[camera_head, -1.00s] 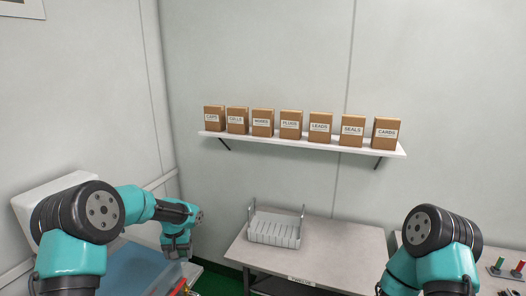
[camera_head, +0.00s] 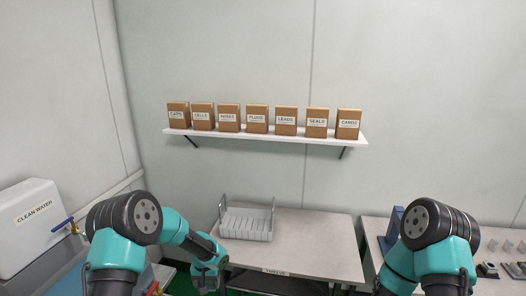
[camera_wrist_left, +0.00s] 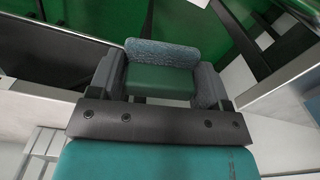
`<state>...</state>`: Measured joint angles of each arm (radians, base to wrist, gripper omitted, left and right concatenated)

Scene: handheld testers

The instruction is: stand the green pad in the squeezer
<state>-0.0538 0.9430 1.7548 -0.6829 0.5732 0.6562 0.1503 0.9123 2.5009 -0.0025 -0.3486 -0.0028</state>
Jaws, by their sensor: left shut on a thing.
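My left gripper (camera_head: 207,283) is low in the head view, in front of the left end of the middle table. In the left wrist view my left gripper (camera_wrist_left: 160,82) is shut on the green pad (camera_wrist_left: 160,82), which lies between its two grey fingers. The pad has a smooth green face and a speckled grey-green upper part. The pad cannot be made out in the head view. I cannot make out the squeezer for certain. A blue device (camera_head: 391,228) stands partly hidden behind my right arm. My right gripper is out of view.
A grey slotted rack (camera_head: 246,224) stands on the middle table (camera_head: 315,240), whose right part is bare. Labelled brown boxes (camera_head: 257,119) line a wall shelf (camera_head: 260,137). A white clean-water tank (camera_head: 30,225) is at left. Small testers (camera_head: 489,270) lie on the right table.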

